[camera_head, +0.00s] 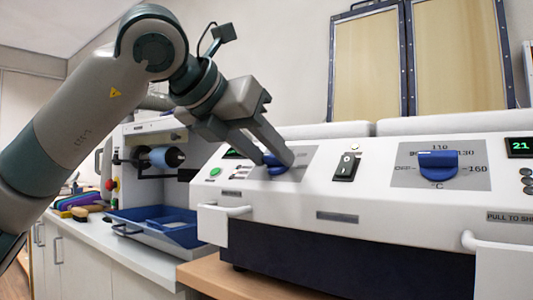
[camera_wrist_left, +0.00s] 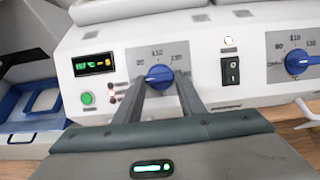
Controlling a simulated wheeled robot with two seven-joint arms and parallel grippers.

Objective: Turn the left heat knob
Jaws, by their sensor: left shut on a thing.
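The left heat knob (camera_head: 275,164) is blue and sits on a grey dial plate on the white machine's front panel. My left gripper (camera_head: 278,158) is at this knob, its two fingers on either side and shut on it. In the left wrist view the knob (camera_wrist_left: 159,76) shows between the fingertips (camera_wrist_left: 159,80), in front of dial marks. The right heat knob (camera_head: 438,164) is blue, on its own grey plate, and nothing touches it; it also shows in the left wrist view (camera_wrist_left: 300,62). My right gripper is not in view.
A black rocker switch (camera_head: 347,165) sits between the two dials. A green button (camera_wrist_left: 87,98) and a lit display (camera_wrist_left: 93,64) are left of the left knob. White handles (camera_head: 228,210) stick out below. A blue tray (camera_head: 165,228) stands at the left.

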